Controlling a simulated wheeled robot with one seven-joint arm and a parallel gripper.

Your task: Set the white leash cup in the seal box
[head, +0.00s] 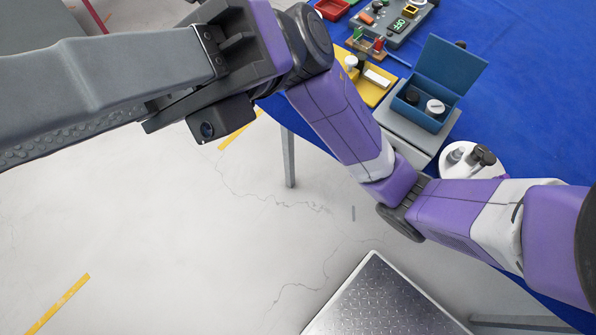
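A blue box (456,118) with its lid raised stands on a grey slab at the table's near edge, upper right; it appears to be the seal box. Inside it are a white round piece (435,107) with a dark centre and a black piece (412,96). The white piece looks like a leash cup, but I cannot be sure. Another small white round piece (351,62) is on the yellow tray. My gripper (105,85) is at the upper left, over the floor and away from the box. Its fingertips run out of the picture, so its opening and any held object are hidden.
The yellow tray (372,94) lies left of the box. A white round dish (466,172) with grey and dark parts is below it, close to my arm. A grey panel (392,32), red bin (331,8) and small rack (366,46) stand behind. Blue cloth (530,80) to the right is clear.

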